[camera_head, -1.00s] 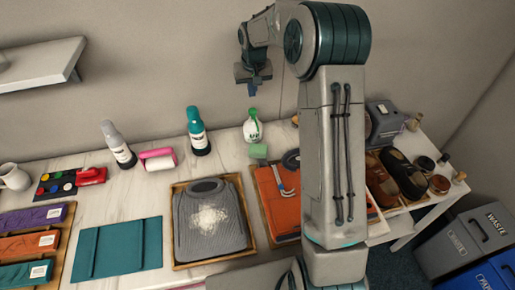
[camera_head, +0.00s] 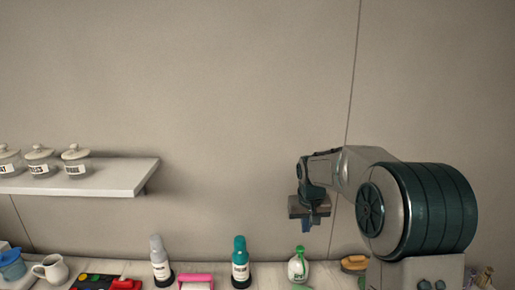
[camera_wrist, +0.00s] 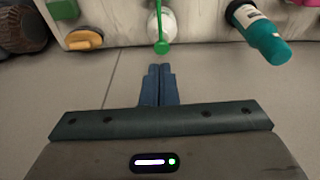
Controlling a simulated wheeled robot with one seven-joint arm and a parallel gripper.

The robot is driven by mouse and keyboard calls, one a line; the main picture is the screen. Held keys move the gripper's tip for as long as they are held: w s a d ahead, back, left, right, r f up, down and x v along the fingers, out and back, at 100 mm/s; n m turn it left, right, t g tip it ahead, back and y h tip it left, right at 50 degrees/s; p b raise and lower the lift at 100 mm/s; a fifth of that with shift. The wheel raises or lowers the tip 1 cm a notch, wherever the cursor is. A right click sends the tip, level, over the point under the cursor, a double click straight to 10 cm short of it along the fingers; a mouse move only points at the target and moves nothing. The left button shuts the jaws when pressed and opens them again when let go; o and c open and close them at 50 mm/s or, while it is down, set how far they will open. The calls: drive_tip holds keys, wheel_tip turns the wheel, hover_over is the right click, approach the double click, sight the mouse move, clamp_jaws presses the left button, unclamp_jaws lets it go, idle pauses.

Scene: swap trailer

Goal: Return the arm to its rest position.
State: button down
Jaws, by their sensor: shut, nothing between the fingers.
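My gripper (camera_head: 307,224) hangs pointing down in front of the wall, above the back of the table, in the head view. Its two blue fingers lie side by side with nothing between them, as the wrist view shows (camera_wrist: 159,72). The arm is bent, with its forearm reaching left from the large dark green joint. The fingers are apart from the green-topped spray bottle (camera_head: 298,265), which stands below on the table.
A teal bottle (camera_head: 240,263), a grey bottle (camera_head: 161,262) and a pink roller (camera_head: 197,281) are on the table (camera_head: 210,267). A wooden-backed brush (camera_head: 354,264) is at right. A wall shelf (camera_head: 110,180) with jars is at left. The wall space between shelf and arm is clear.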

drive_tip(key=s+r+t+b, duration=0.1)
drive_tip(key=s+b, duration=0.1)
drive_tip(key=s, duration=2.9)
drive_tip(key=shift+r, duration=0.15)
